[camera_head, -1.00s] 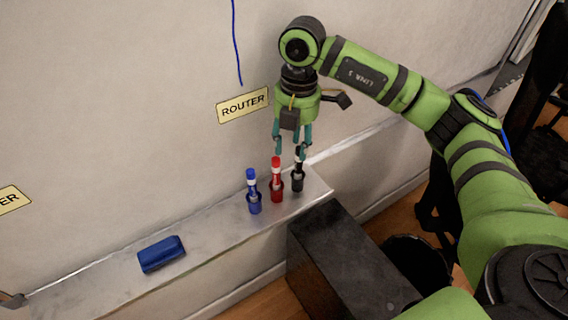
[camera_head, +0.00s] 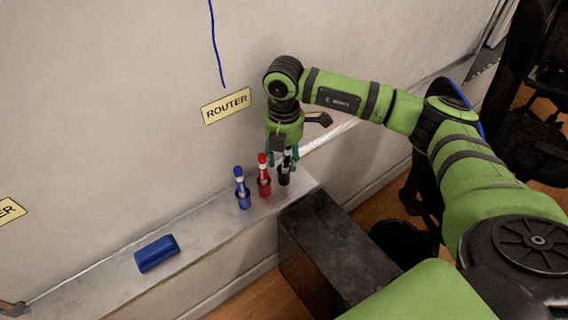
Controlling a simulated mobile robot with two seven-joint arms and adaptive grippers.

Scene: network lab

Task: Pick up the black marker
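The gripper partly hides the marker's top. The red marker (camera_head: 264,172) stands close on the left, near the left finger.
A blue marker (camera_head: 242,190) stands left of the red one. A blue eraser (camera_head: 157,253) lies farther left on the ledge (camera_head: 205,237). A dark box (camera_head: 330,240) stands in front of the ledge. The whiteboard wall with a ROUTER label (camera_head: 226,106) rises behind.

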